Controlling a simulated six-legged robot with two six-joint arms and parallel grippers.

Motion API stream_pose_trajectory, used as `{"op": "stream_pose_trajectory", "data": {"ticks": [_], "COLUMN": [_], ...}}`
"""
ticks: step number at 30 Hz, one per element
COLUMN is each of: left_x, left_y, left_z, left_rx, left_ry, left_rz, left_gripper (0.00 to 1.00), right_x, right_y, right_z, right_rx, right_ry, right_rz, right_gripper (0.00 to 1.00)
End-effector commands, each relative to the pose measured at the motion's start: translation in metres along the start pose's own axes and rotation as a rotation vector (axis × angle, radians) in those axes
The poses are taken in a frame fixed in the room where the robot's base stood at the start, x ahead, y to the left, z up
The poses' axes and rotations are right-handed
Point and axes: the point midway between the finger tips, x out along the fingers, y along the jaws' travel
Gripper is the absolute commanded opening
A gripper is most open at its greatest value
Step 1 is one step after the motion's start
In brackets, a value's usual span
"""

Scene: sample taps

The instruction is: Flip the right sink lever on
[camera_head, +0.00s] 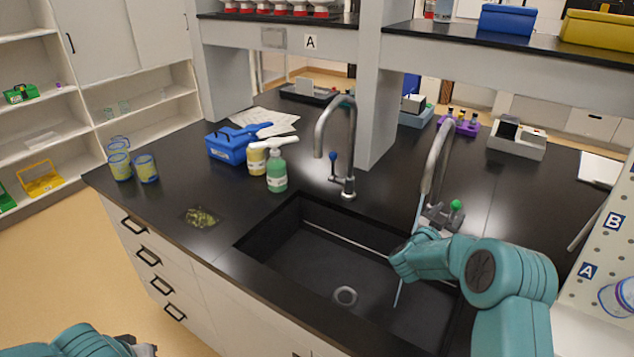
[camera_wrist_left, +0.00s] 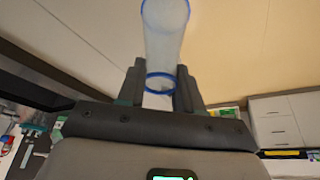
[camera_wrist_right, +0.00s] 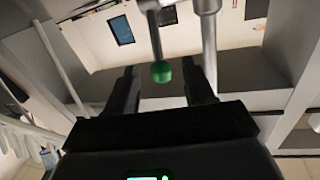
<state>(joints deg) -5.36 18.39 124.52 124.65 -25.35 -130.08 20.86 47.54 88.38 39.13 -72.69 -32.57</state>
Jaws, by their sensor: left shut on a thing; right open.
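The right tap (camera_head: 437,160) has a lever with a green knob (camera_head: 456,206) at its base. A thin pale-blue stream (camera_head: 419,212) runs from its spout down into the sink. My right gripper (camera_head: 437,216) is at the tap's base. In the right wrist view my right gripper (camera_wrist_right: 162,82) is open, with the green knob (camera_wrist_right: 161,72) between and beyond its fingers; I cannot tell whether they touch. My left gripper (camera_head: 146,349) is low at the left. In the left wrist view it (camera_wrist_left: 160,78) is shut on a clear blue-rimmed cup (camera_wrist_left: 164,45).
The left tap (camera_head: 335,135) has a blue-knobbed lever (camera_head: 333,157). The black sink (camera_head: 290,262) has a drain (camera_head: 345,296). A green bottle (camera_head: 276,172), blue box (camera_head: 228,145) and several cups (camera_head: 147,168) stand left. A grey post (camera_head: 377,90) rises behind the taps.

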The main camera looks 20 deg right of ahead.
Motion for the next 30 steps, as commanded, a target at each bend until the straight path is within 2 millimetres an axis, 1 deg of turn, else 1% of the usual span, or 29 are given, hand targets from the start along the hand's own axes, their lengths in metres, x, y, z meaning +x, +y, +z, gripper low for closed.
{"op": "stream_pose_trajectory", "data": {"ticks": [1,3,6,9,14,22,23,24,26,27,30], "left_x": [-0.005,-0.008,-0.01,-0.012,-0.013,-0.012,-0.012,-0.012,-0.012,-0.012,-0.012], "left_y": [0.0,0.001,0.002,0.003,0.004,0.004,0.004,0.004,0.004,0.004,0.004], "left_z": [-0.002,-0.004,-0.005,-0.006,-0.007,-0.007,-0.007,-0.007,-0.007,-0.007,-0.007], "left_rx": [0.001,0.001,0.001,0.001,0.001,0.001,0.001,0.001,0.001,0.001,0.001], "left_ry": [0.0,0.0,0.0,0.0,0.0,0.0,0.0,0.0,0.0,0.0,0.0], "left_rz": [0.0,0.0,0.0,0.0,0.0,0.0,0.0,0.0,0.0,0.0,0.0], "left_gripper": [0.0,0.0,0.0,0.0,0.0,0.0,0.0,0.0,0.0,0.0,0.0], "right_x": [0.013,0.027,0.045,0.057,0.067,0.068,0.068,0.068,0.068,0.068,0.068], "right_y": [0.001,0.001,0.001,0.001,0.001,0.001,0.001,0.001,0.001,0.001,0.001], "right_z": [-0.002,-0.002,-0.001,-0.001,0.0,0.0,0.0,0.0,0.0,0.0,0.0], "right_rx": [0.0,0.001,-0.001,0.0,-0.001,-0.001,-0.001,-0.001,-0.001,-0.001,-0.001], "right_ry": [0.001,0.001,0.001,0.0,0.0,0.0,0.0,0.0,0.0,0.0,0.0], "right_rz": [0.004,0.003,0.002,0.002,0.001,0.001,0.001,0.001,0.001,0.001,0.001], "right_gripper": [0.53,0.53,0.53,0.53,0.53,0.53,0.47,0.34,0.14,0.01,0.0]}}
